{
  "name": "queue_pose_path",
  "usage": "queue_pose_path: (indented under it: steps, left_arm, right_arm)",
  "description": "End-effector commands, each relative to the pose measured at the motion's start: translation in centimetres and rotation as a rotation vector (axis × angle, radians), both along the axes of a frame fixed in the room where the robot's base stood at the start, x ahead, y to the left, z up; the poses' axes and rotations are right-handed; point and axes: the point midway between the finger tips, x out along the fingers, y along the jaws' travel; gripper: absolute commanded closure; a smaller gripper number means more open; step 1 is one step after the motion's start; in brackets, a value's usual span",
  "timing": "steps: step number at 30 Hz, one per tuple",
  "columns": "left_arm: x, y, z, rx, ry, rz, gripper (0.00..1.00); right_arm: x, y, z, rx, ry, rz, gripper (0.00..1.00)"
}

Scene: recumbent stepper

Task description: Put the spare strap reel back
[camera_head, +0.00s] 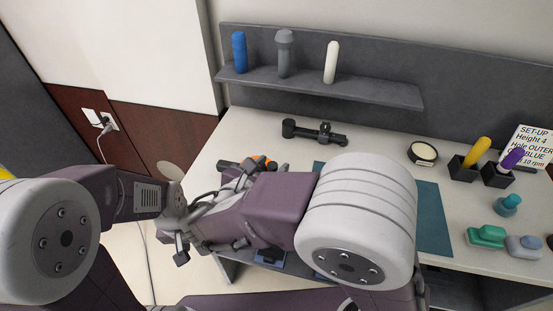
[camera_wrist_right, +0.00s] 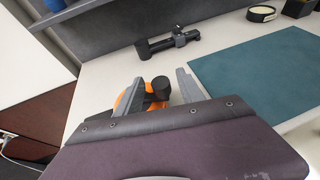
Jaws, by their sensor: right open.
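An orange and black item (camera_head: 262,162) lies on the left end of the worktop. In the right wrist view this orange part (camera_wrist_right: 124,98) has a black knob beside it and sits between the fingers of my right gripper (camera_wrist_right: 158,90). The right gripper is open around it; contact cannot be seen. My right arm hides much of the item in the head view. My left gripper (camera_head: 181,232) is left of the worktop, partly overlapped by my right arm; its fingers are unclear. A round black disc with a cream face (camera_head: 423,153) lies farther right. I cannot tell which is the strap reel.
A black jointed bracket (camera_head: 314,132) lies behind the right gripper. A teal mat (camera_head: 432,215) covers the middle. A grey shelf (camera_head: 330,90) holds blue, grey and white handles. Yellow and purple handles in black holders, a sign (camera_head: 530,146) and green and blue blocks stand right.

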Motion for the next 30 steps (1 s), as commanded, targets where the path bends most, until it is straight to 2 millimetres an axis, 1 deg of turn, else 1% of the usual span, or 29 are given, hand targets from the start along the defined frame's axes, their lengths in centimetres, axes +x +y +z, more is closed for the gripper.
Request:
queue_pose_path:
  steps: [1,6,9,12,17,28,30]
  left_arm:
    - [0.0,0.0,0.5,0.000,0.000,0.000,0.47]
    - [0.0,0.0,1.2,0.000,0.000,0.000,0.47]
    - [0.0,0.0,1.5,0.000,0.000,0.000,0.47]
    - [0.0,0.0,1.6,0.000,0.000,0.000,0.47]
    - [0.0,0.0,1.6,0.000,0.000,0.000,0.47]
    - [0.0,0.0,1.6,0.000,0.000,0.000,0.47]
    - [0.0,0.0,1.8,0.000,0.000,0.000,0.47]
  right_arm:
    - [-1.0,0.7,0.7,0.002,0.000,0.006,0.55]
    - [-4.0,2.3,2.1,0.002,0.000,0.005,0.55]
    - [-5.3,3.0,2.7,0.002,0.001,0.003,0.55]
    - [-6.2,3.4,3.0,0.001,0.001,0.002,0.55]
    - [-6.6,3.6,3.1,0.000,0.001,0.000,0.55]
    - [-6.6,3.6,3.1,0.000,0.001,0.000,0.55]
    - [-6.4,3.3,3.3,0.000,0.001,-0.011,0.55]
